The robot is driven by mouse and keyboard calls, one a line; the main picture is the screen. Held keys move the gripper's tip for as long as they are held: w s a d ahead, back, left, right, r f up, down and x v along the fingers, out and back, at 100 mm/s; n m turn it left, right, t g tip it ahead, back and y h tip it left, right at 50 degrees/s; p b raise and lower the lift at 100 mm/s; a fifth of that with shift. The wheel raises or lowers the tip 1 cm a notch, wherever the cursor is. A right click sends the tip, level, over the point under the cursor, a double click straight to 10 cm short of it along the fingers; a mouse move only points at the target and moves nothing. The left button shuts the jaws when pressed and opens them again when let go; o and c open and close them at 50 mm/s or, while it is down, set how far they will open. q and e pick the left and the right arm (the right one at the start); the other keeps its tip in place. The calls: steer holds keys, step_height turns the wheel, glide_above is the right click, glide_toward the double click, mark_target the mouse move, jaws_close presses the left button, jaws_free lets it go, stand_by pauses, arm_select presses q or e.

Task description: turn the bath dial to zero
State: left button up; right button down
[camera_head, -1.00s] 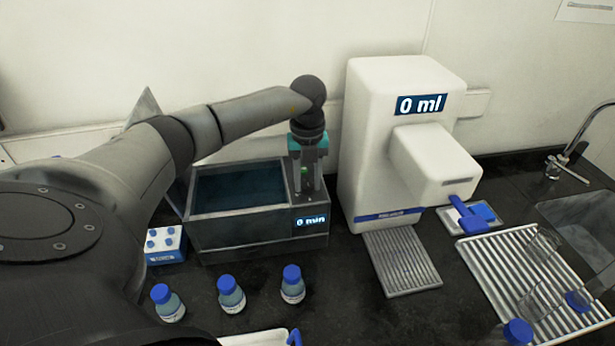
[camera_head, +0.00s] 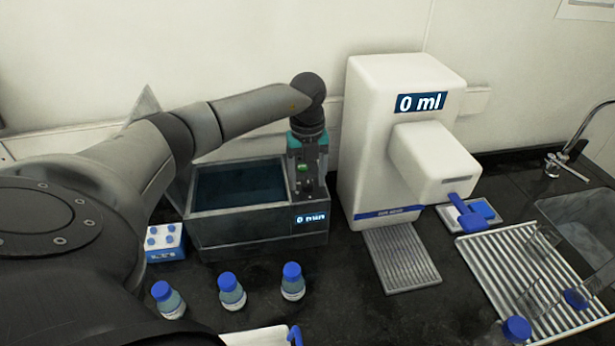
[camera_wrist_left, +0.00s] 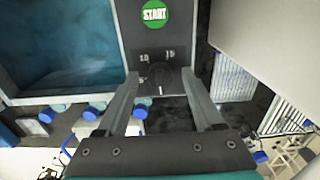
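The water bath (camera_head: 245,222) stands against the back wall, with a display (camera_head: 310,219) reading "0 min". In the left wrist view its dark dial (camera_wrist_left: 160,82) sits on the control panel (camera_wrist_left: 150,45), below the green START button (camera_wrist_left: 154,13). A small white mark shows on the dial's lower side, and small numbers around it are hard to read. My left gripper (camera_wrist_left: 160,74) is open, pointing down over the panel, with one finger on each side of the dial and visible gaps. In the head view the gripper (camera_head: 307,180) hides the dial. My right gripper is not in view.
A white dispenser (camera_head: 365,120) reading "0 ml" stands close to the right of the bath. Several blue-capped bottles (camera_head: 231,293) stand in front. A blue-and-white rack (camera_head: 165,243) sits left, and a drying rack (camera_head: 500,262) lies right.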

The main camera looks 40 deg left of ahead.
mark_target(308, 179)
arm_select(q)
step_height(308, 179, up, 15)
steer(key=b, duration=0.1)
steer(key=shift+r+b, duration=0.15)
steer(key=shift+b, duration=0.15)
stand_by(0.8)
